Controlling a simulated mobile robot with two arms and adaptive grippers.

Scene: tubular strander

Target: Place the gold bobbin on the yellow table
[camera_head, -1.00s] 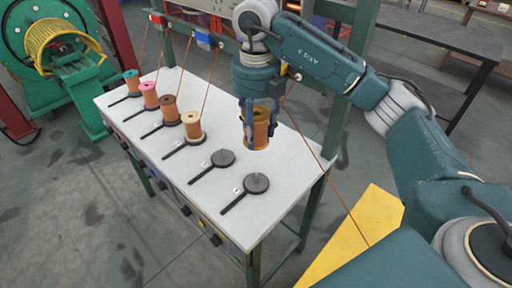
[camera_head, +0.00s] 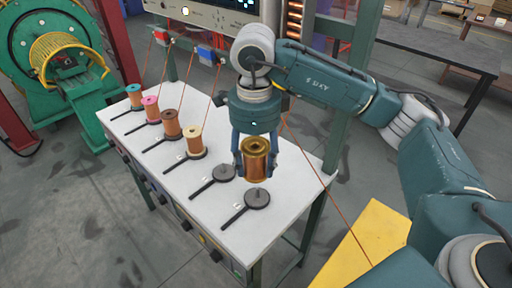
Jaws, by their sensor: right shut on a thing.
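The gold bobbin (camera_head: 256,160), wound with copper-coloured wire, is held between the fingers of my right gripper (camera_head: 254,163). It hangs roughly upright over the right part of the white table, apart from the tabletop. The gripper points down, with one finger on each side of the bobbin. The yellow table (camera_head: 369,240) shows as a flat yellow surface at the lower right, partly hidden by my right arm. My left gripper is out of view.
The white table (camera_head: 212,226) carries several bobbins, including a cream-ended one (camera_head: 194,142), on dark holders. Two empty holders, one nearer (camera_head: 257,198) and one farther (camera_head: 223,173), lie beneath the bobbin.

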